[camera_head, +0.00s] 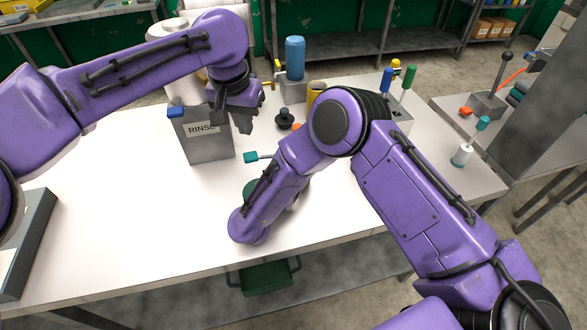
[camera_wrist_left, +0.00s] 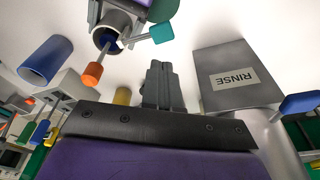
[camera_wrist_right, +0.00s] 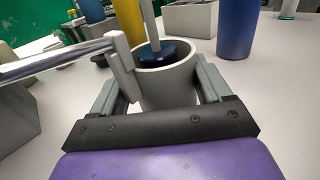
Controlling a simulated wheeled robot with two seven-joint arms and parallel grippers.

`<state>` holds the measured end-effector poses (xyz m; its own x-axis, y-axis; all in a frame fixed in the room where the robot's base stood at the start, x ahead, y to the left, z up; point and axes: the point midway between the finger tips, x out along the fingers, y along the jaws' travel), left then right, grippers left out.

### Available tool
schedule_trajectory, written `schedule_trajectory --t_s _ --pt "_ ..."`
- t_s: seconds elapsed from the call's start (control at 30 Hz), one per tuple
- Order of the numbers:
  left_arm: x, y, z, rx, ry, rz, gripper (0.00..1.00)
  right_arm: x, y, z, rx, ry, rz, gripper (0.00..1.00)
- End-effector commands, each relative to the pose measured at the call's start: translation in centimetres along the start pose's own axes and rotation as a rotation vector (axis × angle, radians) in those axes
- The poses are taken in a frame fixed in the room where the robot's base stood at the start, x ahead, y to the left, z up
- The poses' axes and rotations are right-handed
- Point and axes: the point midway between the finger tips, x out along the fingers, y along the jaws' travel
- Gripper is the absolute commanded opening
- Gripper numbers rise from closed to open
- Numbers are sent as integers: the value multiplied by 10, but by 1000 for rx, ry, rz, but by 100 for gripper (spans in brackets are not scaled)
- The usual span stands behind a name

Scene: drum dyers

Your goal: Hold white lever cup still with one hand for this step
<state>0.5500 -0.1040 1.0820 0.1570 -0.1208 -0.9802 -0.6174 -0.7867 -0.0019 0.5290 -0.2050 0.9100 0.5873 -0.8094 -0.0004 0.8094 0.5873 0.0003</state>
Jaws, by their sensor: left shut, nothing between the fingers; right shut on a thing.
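The white lever cup (camera_wrist_right: 152,92) is upright between the fingers of my right gripper (camera_wrist_right: 165,78) in the right wrist view. A rod with a dark blue disc (camera_wrist_right: 163,52) stands inside it, and a metal lever with a pale bracket (camera_wrist_right: 122,62) is at its left. In the left wrist view the cup (camera_wrist_left: 118,22) shows its dark opening, an orange-tipped rod (camera_wrist_left: 93,74) and a teal lever end (camera_wrist_left: 161,33). In the head view my right arm hides the cup; the teal lever end (camera_head: 250,157) shows. My left gripper (camera_head: 243,122) is shut and empty beside the rinse container.
The grey RINSE container (camera_head: 207,140) stands left of the cup. A blue cylinder (camera_head: 295,57), a yellow cup (camera_head: 316,90) and a dark knob (camera_head: 285,118) are behind. A small white cylinder with a teal handle (camera_head: 462,156) is at right.

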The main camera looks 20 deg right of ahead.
Motion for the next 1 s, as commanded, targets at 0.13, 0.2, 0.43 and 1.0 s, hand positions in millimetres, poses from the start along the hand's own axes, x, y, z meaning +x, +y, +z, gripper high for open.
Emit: schedule_trajectory --t_s 0.13,0.2,0.43,1.0 --pt "23 0 5 1 -2 4 0 0 0 0 0 0 -1 36" --pt "32 1 7 2 -2 2 0 0 0 0 0 -1 -1 36" --pt "51 0 10 2 0 1 0 0 0 0 0 -1 -1 36" --pt "52 0 11 3 1 2 0 0 0 0 1 -1 -1 36"
